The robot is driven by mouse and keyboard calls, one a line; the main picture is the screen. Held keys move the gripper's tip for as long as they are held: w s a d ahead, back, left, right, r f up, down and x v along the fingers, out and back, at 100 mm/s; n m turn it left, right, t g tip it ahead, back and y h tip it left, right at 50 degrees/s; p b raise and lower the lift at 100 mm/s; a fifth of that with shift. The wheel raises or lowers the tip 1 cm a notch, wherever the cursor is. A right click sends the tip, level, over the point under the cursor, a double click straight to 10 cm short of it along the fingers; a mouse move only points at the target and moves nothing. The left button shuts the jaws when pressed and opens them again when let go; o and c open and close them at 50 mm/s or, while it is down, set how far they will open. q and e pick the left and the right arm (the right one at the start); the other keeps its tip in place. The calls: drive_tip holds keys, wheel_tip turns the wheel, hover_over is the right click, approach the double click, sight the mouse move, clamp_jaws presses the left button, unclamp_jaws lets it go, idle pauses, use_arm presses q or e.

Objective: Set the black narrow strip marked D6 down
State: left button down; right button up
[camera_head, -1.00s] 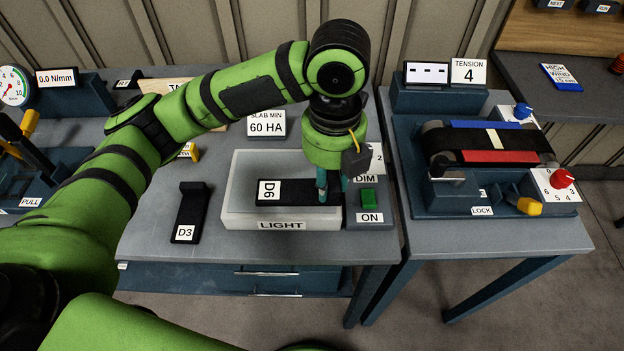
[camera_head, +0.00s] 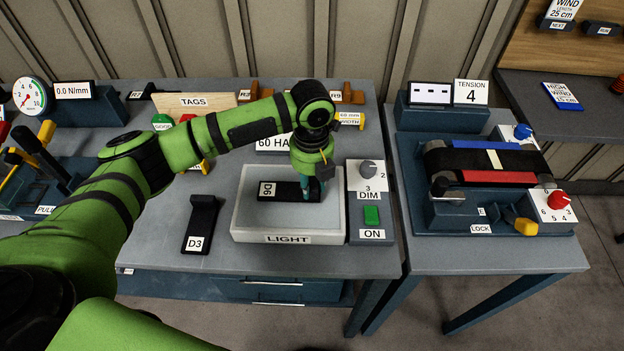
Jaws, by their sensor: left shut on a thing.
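The black narrow strip marked D6 (camera_head: 284,191) lies level over the white light box (camera_head: 290,228), toward the back of its panel. Its white D6 label faces up at the left end. My left gripper (camera_head: 311,196) points down at the strip's right end and is shut on it. I cannot tell whether the strip touches the panel. My right gripper is not in view.
A black strip marked D3 (camera_head: 201,222) lies left of the light box. A dial and green ON switch (camera_head: 371,215) sit at its right. A belt machine (camera_head: 490,165) stands on the right table. Bare tabletop (camera_head: 150,240) lies at front left.

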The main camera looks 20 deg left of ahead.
use_arm(q)
drive_tip(key=shift+f, duration=0.35)
drive_tip(key=shift+f, duration=0.1)
drive_tip(key=c, duration=1)
unclamp_jaws()
drive_tip(key=shift+o, duration=0.2)
wheel_tip(320, 180, up, 12)
drive_tip(key=b, duration=0.3)
